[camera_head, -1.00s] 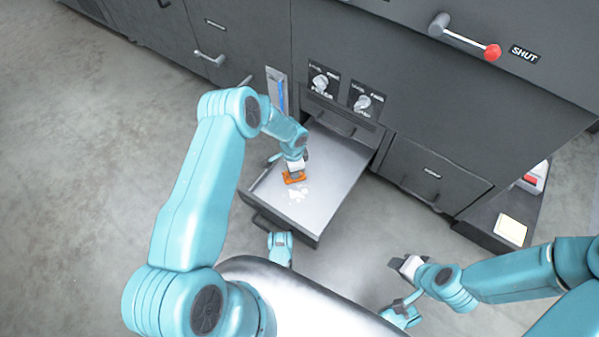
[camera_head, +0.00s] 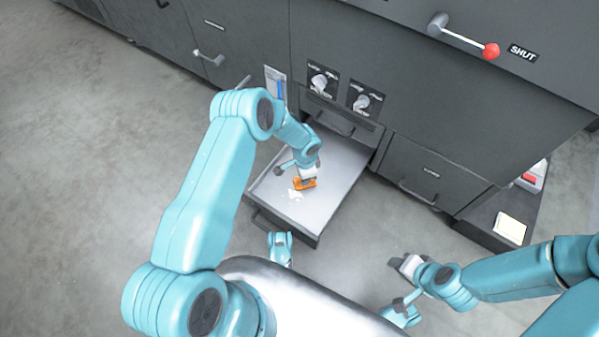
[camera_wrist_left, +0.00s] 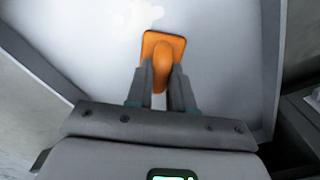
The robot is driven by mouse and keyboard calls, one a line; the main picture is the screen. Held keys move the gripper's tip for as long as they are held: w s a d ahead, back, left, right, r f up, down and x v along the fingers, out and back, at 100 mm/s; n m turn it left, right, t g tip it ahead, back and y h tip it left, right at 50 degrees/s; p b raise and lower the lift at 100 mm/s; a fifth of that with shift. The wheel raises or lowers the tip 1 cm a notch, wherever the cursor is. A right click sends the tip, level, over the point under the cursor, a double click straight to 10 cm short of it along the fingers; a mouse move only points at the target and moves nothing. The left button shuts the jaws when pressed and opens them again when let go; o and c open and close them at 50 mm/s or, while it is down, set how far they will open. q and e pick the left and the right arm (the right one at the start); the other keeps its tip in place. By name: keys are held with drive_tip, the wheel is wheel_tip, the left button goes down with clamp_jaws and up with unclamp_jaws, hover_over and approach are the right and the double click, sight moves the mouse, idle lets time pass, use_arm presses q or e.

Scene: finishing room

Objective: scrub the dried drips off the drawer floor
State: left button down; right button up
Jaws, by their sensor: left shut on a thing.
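The pulled-out drawer (camera_head: 335,178) has a pale grey floor. White dried drips (camera_head: 293,194) lie on it toward the front left; they also show at the top of the left wrist view (camera_wrist_left: 135,14). My left gripper (camera_head: 307,180) is shut on the handle of an orange scrubber (camera_head: 302,184), seen clearly in the left wrist view (camera_wrist_left: 160,48). The scrubber is at the drawer floor, just right of the drips; whether it presses on the floor I cannot tell. My right gripper (camera_head: 405,265) is outside the drawer, to the right, and its jaw gap is not clear.
Dark cabinets stand behind the drawer, with two knobs (camera_head: 320,82) above it and a red-tipped lever (camera_head: 490,51) at upper right. A low shelf at right holds a pale yellow block (camera_head: 510,228). The concrete floor at left is clear.

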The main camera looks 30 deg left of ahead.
use_arm(q)
drive_tip(key=shift+s+d, duration=0.15)
drive_tip(key=shift+d, duration=0.5)
drive_tip(key=shift+s+d, duration=0.15)
drive_tip(key=shift+d, duration=0.5)
drive_tip(key=shift+s+a+r, duration=0.1)
drive_tip(key=shift+s, duration=0.45)
drive_tip(key=shift+w+a, duration=0.1)
drive_tip(key=shift+a, duration=0.8)
drive_tip(key=shift+w+a, duration=0.2)
drive_tip(key=shift+a, duration=1.3)
drive_tip(key=shift+w+a, duration=0.15)
drive_tip(key=shift+a, duration=1.35)
drive_tip(key=shift+s+d, duration=0.25)
drive_tip(key=shift+d, duration=1.7)
drive_tip(key=shift+s+d, duration=0.2)
drive_tip(key=shift+d, duration=1.75)
drive_tip(key=shift+r+p, duration=1.95)
drive_tip(key=shift+r, duration=1)
